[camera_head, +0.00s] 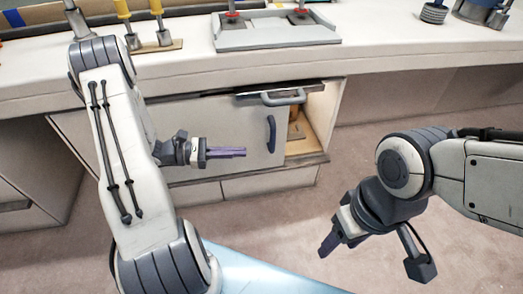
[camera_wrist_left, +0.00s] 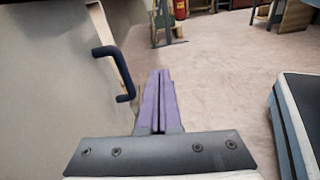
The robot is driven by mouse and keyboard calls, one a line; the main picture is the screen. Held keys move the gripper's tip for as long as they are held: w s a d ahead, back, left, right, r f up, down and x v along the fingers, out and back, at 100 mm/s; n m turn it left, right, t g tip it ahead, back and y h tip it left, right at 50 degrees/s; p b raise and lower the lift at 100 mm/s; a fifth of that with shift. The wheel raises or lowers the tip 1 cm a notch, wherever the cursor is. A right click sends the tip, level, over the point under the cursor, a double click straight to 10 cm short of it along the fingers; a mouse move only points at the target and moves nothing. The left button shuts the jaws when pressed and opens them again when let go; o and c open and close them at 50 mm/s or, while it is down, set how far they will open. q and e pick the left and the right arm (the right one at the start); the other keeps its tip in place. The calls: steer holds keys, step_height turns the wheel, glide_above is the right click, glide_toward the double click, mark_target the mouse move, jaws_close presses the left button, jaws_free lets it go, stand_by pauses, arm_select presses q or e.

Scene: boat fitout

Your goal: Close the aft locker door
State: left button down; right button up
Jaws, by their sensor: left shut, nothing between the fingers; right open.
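The aft locker door (camera_head: 235,125) is a pale panel under the counter, with a dark blue upright handle (camera_head: 271,133) near its right edge. It stands partly open; the lit locker interior (camera_head: 318,120) shows to its right. My left gripper (camera_head: 240,152) is shut and empty, its purple fingers pointing right in front of the door, a little left of and below the handle. In the left wrist view the shut fingers (camera_wrist_left: 160,100) lie right of the door (camera_wrist_left: 55,95) and its handle (camera_wrist_left: 122,75). Contact with the door is unclear. My right gripper (camera_head: 375,258) is open and empty, low at the right.
A grey handle (camera_head: 283,98) is on a drawer edge above the opening. The counter (camera_head: 200,68) holds a grey tray (camera_head: 275,40), yellow-handled tools (camera_head: 124,12) and metal parts (camera_head: 482,12). Carpeted floor (camera_head: 300,205) is free between my arms. A light blue surface (camera_head: 255,272) lies at the bottom.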

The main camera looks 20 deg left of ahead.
arm_select(q)
steer(key=a+f+n+t+y+b, duration=0.1)
steer(key=a+f+n+t+y, duration=0.1)
steer(key=a+f+n+t, duration=0.3)
steer(key=r+b, duration=0.1)
steer(key=b, duration=0.5)
glide_above(261, 141)
steer(key=s+d, duration=0.2)
steer(key=s, duration=0.3)
steer(key=shift+a+r+m, duration=0.1)
steer(key=shift+r+m, duration=0.1)
steer(key=shift+m, duration=0.2)
arm_select(e)
step_height(261, 141, down, 8)
arm_select(q)
steer(key=shift+w, duration=0.1)
arm_select(e)
steer(key=shift+r, duration=0.1)
